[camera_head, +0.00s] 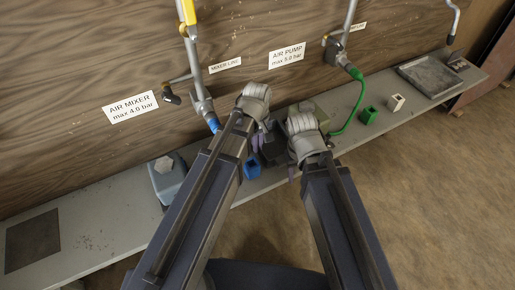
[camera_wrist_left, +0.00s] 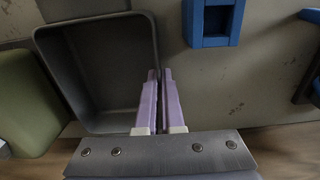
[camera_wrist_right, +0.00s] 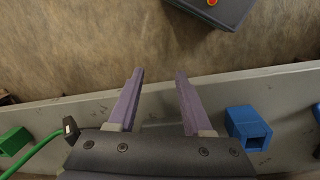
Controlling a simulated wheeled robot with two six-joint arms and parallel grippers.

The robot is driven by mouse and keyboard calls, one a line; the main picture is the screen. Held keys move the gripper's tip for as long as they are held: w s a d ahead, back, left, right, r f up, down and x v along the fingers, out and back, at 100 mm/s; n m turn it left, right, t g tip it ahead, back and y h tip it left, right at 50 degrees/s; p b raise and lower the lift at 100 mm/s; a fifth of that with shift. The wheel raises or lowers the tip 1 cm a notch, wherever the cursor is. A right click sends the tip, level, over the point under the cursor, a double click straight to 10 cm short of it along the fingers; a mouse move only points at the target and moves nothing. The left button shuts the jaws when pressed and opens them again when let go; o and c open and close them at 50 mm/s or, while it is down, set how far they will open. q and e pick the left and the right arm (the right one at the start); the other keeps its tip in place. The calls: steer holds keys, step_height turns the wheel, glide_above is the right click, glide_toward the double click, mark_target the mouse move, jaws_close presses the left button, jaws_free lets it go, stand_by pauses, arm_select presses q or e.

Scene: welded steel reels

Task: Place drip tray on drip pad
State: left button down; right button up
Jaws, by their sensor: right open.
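The drip tray (camera_wrist_left: 95,70), a deep dark grey open box with rounded corners, stands on the bench in the left wrist view. In the head view the drip tray (camera_head: 272,150) is partly hidden by my wrists. My left gripper (camera_wrist_left: 160,75) is shut on its side wall, one finger inside and one outside. My right gripper (camera_wrist_right: 158,75) is open and empty, its fingers spread above the bench's edge; the tray is not visible between them. A dark square mat, apparently the drip pad (camera_head: 32,240), lies flat and bare at the bench's left end.
A blue block (camera_head: 252,166) and an olive green box (camera_wrist_left: 28,100) stand close to the tray. A blue-grey bin (camera_head: 168,180) stands between tray and pad. Green block (camera_head: 368,115), white block (camera_head: 396,102) and a shallow tray (camera_head: 430,76) are right. Hoses hang along the wall.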

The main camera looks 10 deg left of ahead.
arm_select(q)
steer(key=c, duration=1.5)
jaws_free()
steer(key=shift+f, duration=0.1)
steer(key=o, duration=0.5)
steer(key=shift+c, duration=0.2)
step_height(320, 180, up, 12)
steer(key=p, duration=1.2)
steer(key=shift+r, duration=0.2)
